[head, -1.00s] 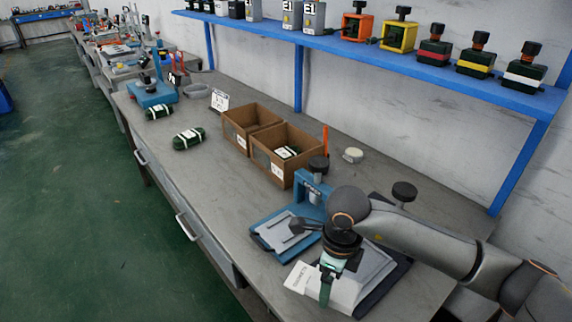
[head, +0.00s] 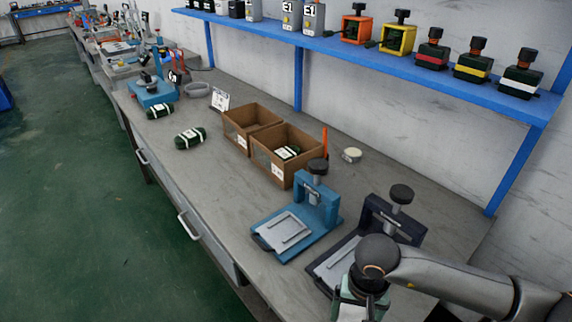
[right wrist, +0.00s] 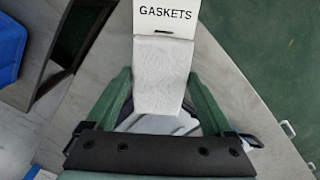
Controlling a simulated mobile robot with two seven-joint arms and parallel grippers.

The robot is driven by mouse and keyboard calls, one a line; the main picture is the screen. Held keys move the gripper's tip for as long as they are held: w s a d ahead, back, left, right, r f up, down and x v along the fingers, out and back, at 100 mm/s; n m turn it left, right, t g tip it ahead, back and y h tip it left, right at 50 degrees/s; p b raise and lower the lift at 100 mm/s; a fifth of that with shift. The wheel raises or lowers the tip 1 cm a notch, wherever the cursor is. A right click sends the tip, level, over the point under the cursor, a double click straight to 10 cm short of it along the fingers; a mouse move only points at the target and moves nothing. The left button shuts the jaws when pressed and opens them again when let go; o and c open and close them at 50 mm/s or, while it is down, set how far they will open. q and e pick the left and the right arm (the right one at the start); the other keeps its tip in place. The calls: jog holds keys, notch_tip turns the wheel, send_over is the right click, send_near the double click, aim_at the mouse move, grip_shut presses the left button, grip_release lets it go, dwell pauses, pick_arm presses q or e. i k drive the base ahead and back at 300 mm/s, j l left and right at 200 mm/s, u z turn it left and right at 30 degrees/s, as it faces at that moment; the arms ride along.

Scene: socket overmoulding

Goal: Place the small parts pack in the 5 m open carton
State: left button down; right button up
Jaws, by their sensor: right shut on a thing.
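The small parts pack (right wrist: 160,78) is a white packet with a header reading GASKETS. In the right wrist view it sits between the green fingers of my right gripper (right wrist: 165,95), which is shut on it. In the head view my right gripper (head: 358,298) is at the bottom edge, and only a little white of the pack shows. Two brown open cartons stand side by side on the bench. The nearer carton (head: 262,160) holds a green cable bundle (head: 287,152); the farther carton (head: 235,128) looks empty. Their labels are too small to read. My left gripper is out of view.
A blue press (head: 318,205) and a dark press (head: 388,225) stand between my right gripper and the cartons. An orange upright (head: 325,142) stands by the nearer carton. Two green cable bundles lie left on the bench (head: 225,215). A blue shelf (head: 400,62) runs above.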

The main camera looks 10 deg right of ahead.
aim_at(288, 158)
jog(key=i+j+z, duration=0.15)
jog(key=j, duration=0.4)
jog(key=j+z, duration=0.1)
jog(key=j, duration=0.45)
jog(key=i+j+z, duration=0.15)
jog(key=j, duration=0.2)
jog(key=i+j+z, duration=0.15)
jog(key=j, duration=0.25)
jog(key=i+j+z, duration=0.15)
jog(key=j, duration=0.2)
jog(key=i+j+z, duration=0.15)
jog(key=j, duration=0.2)
jog(key=i+j+z, duration=0.25)
jog(key=i+j, duration=0.3)
jog(key=j, duration=0.1)
